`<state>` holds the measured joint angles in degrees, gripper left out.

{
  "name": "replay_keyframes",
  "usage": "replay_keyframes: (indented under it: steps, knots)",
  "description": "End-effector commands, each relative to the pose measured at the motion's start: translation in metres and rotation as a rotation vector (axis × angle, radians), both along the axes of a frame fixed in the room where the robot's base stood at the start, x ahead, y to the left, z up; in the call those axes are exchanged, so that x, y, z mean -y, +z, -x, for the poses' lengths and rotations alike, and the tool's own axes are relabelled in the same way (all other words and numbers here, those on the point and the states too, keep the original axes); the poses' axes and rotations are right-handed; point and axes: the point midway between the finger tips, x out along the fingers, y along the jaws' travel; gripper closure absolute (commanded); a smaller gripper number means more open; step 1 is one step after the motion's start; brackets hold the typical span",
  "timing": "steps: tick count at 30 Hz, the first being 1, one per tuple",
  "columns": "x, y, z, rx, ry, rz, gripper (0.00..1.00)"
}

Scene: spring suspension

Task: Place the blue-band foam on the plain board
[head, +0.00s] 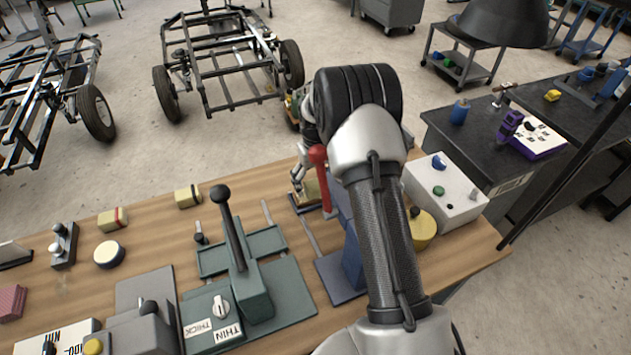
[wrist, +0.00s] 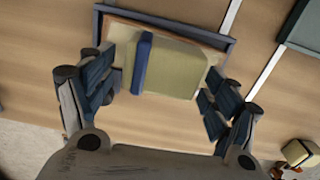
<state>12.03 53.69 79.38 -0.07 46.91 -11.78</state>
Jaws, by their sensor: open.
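The blue-band foam (wrist: 180,68) is a pale yellow-green block with a dark blue band near its left end in the wrist view. It lies on a tan board with a blue-grey rim (wrist: 165,14), roughly lined up with it. My gripper (wrist: 161,74) is open, with a finger on each side of the foam. The left finger is close to the foam's banded end; contact is unclear. In the head view my gripper (head: 305,183) is low over the far edge of the bench, and my arm partly hides the foam and board.
A red-knobbed lever (head: 318,157) stands close beside my gripper. A green lever fixture (head: 245,285) stands to the left. Two other banded foams, one red-banded (head: 113,219) and one dark-banded (head: 187,196), lie farther left. A white box (head: 440,192) and yellow cylinder (head: 422,230) stand right.

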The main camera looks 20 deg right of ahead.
Motion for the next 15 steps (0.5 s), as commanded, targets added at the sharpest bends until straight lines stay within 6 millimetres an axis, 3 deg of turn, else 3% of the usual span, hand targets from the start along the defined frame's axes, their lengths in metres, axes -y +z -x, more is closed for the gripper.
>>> replay_keyframes:
  steps: [8,15]
  knots:
    - [0.000,0.001,0.000,0.000,0.000,0.000,0.18]
    - [0.000,0.035,-0.001,0.003,0.000,0.001,0.18]
